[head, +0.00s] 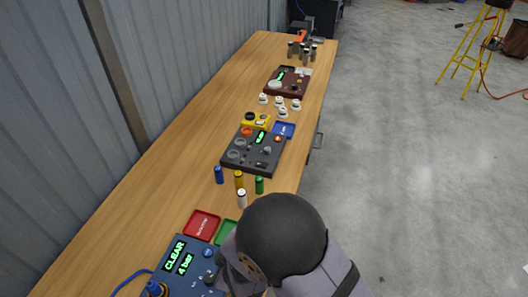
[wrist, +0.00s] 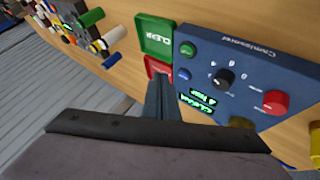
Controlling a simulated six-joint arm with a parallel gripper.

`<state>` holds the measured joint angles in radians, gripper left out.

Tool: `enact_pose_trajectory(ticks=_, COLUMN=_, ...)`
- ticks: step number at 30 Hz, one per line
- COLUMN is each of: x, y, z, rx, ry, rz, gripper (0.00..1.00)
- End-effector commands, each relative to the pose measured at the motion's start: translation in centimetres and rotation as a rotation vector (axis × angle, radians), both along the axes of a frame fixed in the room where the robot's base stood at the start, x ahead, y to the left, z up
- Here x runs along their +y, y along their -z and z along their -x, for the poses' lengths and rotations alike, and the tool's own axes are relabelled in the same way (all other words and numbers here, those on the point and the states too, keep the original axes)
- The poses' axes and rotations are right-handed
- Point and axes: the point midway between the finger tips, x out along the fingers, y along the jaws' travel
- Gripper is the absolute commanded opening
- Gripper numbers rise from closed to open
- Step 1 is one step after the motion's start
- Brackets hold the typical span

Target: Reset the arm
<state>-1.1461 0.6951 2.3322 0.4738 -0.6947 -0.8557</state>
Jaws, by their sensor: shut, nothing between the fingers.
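My gripper (wrist: 161,84) shows in the wrist view with its fingers shut together and nothing between them. It is in front of the gap between the red tray (wrist: 153,66) and the blue panel (wrist: 245,70); contact cannot be told. The panel has a black knob (wrist: 224,78), a red button (wrist: 275,102), and small green and blue buttons. In the head view my dark round arm joint covers the panel's right part and the gripper. There the panel's display (head: 177,256) reads "CLEAR 4 bar".
A green tray (wrist: 155,36) lies beside the red one. Several small coloured cylinders (head: 239,180) stand beyond the trays. Farther along the bench (head: 180,150) are a dark panel (head: 252,152), white knobs and a maroon panel (head: 286,82). A corrugated wall borders the left.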

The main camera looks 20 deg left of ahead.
Motion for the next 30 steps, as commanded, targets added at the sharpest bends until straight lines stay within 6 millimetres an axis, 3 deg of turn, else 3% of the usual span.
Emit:
enact_pose_trajectory(ticks=5, x=-1.8, y=-0.6, z=-1.6, rx=0.065, ry=0.077, rz=-0.010, gripper=0.00)
enact_pose_trajectory(ticks=8, x=-4.1, y=-1.4, z=-3.2, rx=0.148, ry=0.169, rz=-0.020, gripper=0.00)
enact_pose_trajectory(ticks=11, x=-7.8, y=-2.5, z=-4.8, rx=0.256, ry=0.300, rz=-0.032, gripper=0.00)
enact_pose_trajectory(ticks=16, x=-16.1, y=-4.7, z=-6.3, rx=0.455, ry=0.575, rz=-0.049, gripper=0.00)
enact_pose_trajectory(ticks=20, x=-23.0, y=-6.5, z=-5.5, rx=0.591, ry=0.801, rz=-0.052, gripper=0.00)
enact_pose_trajectory(ticks=24, x=-29.7, y=-8.3, z=-3.1, rx=0.713, ry=1.040, rz=-0.048, gripper=0.00)
enact_pose_trajectory(ticks=30, x=-35.8, y=-10.1, z=1.0, rx=0.824, ry=1.299, rz=-0.034, gripper=0.00)
